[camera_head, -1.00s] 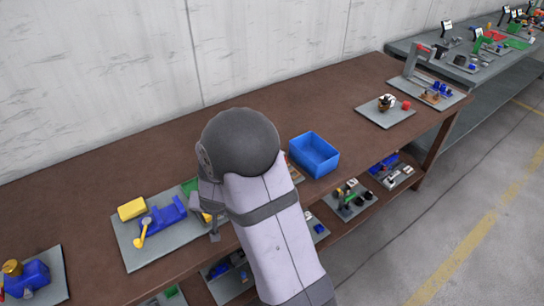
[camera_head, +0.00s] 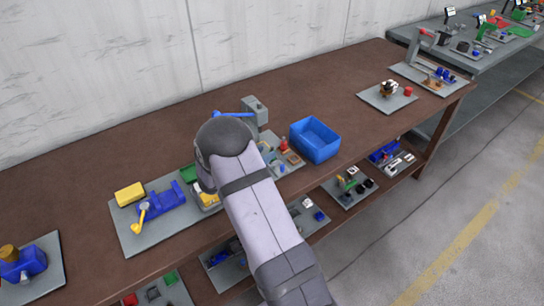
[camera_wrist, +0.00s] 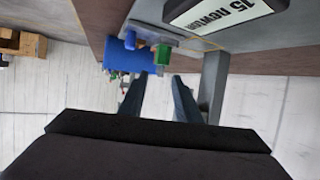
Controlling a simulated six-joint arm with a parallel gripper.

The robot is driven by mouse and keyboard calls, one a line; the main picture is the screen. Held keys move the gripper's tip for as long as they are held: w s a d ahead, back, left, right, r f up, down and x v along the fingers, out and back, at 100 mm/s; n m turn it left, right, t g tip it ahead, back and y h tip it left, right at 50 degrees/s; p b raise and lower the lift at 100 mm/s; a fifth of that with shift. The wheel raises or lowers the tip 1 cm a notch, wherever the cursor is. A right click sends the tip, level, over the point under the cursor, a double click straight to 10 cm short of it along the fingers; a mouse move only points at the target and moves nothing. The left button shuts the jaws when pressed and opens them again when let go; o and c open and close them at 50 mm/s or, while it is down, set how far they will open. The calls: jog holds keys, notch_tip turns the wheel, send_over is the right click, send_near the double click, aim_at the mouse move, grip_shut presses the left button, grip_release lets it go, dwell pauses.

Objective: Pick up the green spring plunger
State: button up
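My gripper (camera_wrist: 158,92) shows in the wrist view with its two dark fingers apart and nothing visible between them. Beyond the fingertips is a small green block (camera_wrist: 163,54) on a grey fixture, next to a blue cylinder (camera_wrist: 128,55). It may be the green spring plunger, but I cannot tell for sure. The green block looks apart from the fingers. In the head view my arm hides the gripper. A green part (camera_head: 188,173) shows there just left of my arm, on the grey plate (camera_head: 150,237).
A blue bin (camera_head: 316,140) stands right of my arm. A grey block with a blue lever (camera_head: 255,112) stands behind it. A yellow block (camera_head: 130,194) and a blue fixture (camera_head: 165,200) are on the left plate. The back of the brown bench (camera_head: 330,85) is clear.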

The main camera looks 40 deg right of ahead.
aim_at(272, 147)
jog(key=shift+p+x, duration=1.25)
jog(key=shift+x, duration=1.2)
jog(key=shift+w+d+f, duration=0.2)
jog(key=shift+w+d, duration=0.1)
jog(key=shift+d, duration=0.3)
grip_shut()
